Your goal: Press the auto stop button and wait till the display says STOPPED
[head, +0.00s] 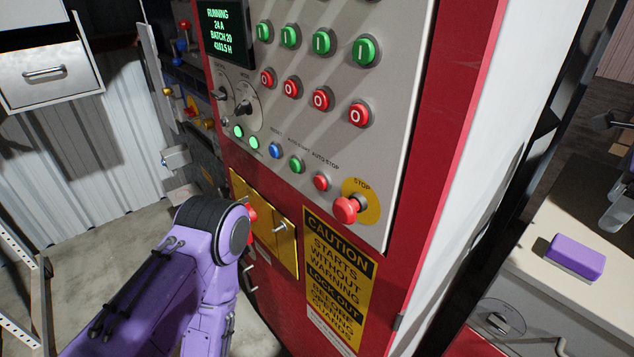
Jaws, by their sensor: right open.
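The display (222,30) at the top left of the grey control panel reads RUNNING, 24 A, BATCH 20 and an hour count in green letters. The auto stop button (321,183) is a small red button under the label AUTO STOP, right of a green button (296,165) and a blue one (275,150). Nothing touches it. My purple arm fills the lower left, with its rounded joint in front of the yellow plate, left of and below the buttons. My right gripper is open; its fingers are hard to make out around the arm. My left gripper is not in view.
A big red STOP mushroom button (347,208) on a yellow disc sits close to the lower right of auto stop. Rows of green and red buttons lie above. A yellow caution sign (338,262) is below. A purple block (575,257) lies on a bench at right.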

